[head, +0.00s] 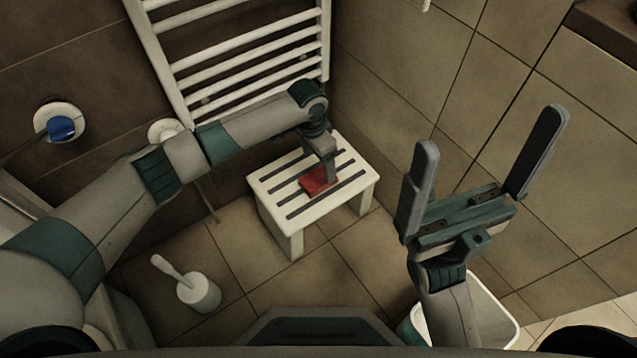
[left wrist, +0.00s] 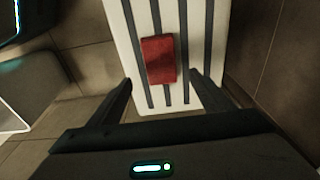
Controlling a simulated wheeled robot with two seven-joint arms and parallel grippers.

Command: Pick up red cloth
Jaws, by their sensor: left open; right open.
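A folded red cloth (head: 317,184) lies on a small white stool (head: 270,184) with dark slots across its top. My left gripper (head: 325,167) is over the stool, close to the cloth, and partly covers it in the head view. In the left wrist view the red cloth (left wrist: 160,60) lies on the slotted stool top (left wrist: 118,30), just beyond the two spread fingertips (left wrist: 161,76). The left gripper is open and empty. My right gripper (head: 488,150) is open and empty, raised at the right, away from the stool.
A white towel radiator (head: 250,45) is on the wall behind the stool. A toilet brush in a white holder (head: 198,292) stands on the floor at the left. A white bin (head: 495,310) stands below my right arm. Tiled floor (head: 335,265) in front of the stool is clear.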

